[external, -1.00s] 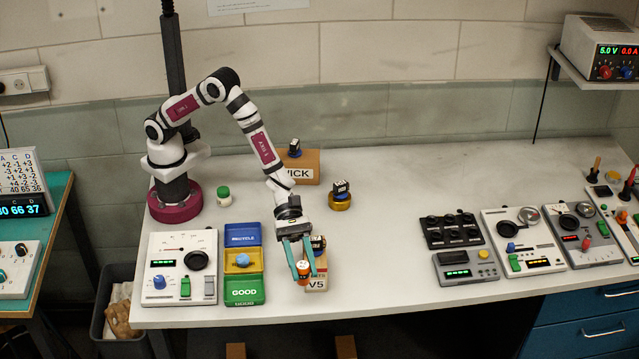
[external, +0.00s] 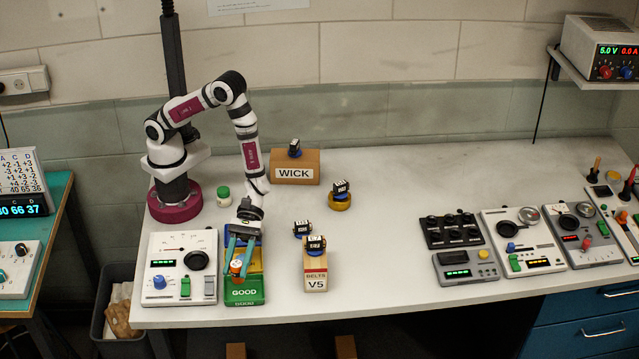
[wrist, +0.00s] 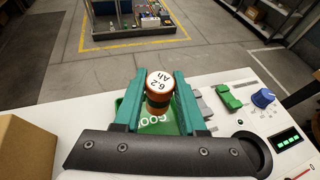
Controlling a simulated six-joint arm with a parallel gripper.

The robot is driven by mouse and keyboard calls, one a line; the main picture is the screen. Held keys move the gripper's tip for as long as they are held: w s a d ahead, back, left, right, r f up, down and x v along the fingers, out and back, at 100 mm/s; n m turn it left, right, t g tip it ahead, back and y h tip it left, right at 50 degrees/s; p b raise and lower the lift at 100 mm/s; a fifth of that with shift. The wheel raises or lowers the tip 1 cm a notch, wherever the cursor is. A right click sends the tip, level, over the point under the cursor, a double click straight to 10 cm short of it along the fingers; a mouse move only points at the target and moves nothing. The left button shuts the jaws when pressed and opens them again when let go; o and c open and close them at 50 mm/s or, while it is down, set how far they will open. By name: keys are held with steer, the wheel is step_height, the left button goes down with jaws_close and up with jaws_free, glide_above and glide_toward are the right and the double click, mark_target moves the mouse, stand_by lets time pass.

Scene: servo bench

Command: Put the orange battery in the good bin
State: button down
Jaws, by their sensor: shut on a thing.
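My gripper (external: 238,265) is shut on the orange battery (external: 236,267), held upright between its teal fingers. In the wrist view the battery (wrist: 158,90) shows a white top marked "6.2 Ah". The green good bin (external: 245,292), lettered GOOD, is at the front of a stack of coloured bins, and the battery is over or in it; the height of its lower end is hidden. The bin also shows in the wrist view (wrist: 150,128) under the battery. The yellow and blue bins behind are mostly hidden by my gripper.
A meter panel (external: 182,268) stands just left of the bins. A BELTS V5 box (external: 316,276) with a small dark servo on it stands to the right. Another servo (external: 302,229) lies behind it. The table's middle right is clear.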

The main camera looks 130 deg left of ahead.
steer(key=f, duration=0.4)
steer(key=shift+w+a+f, duration=0.35)
steer(key=shift+w+a, duration=0.05)
steer(key=shift+c, duration=2.4)
jaws_free()
steer(key=shift+f, duration=0.1)
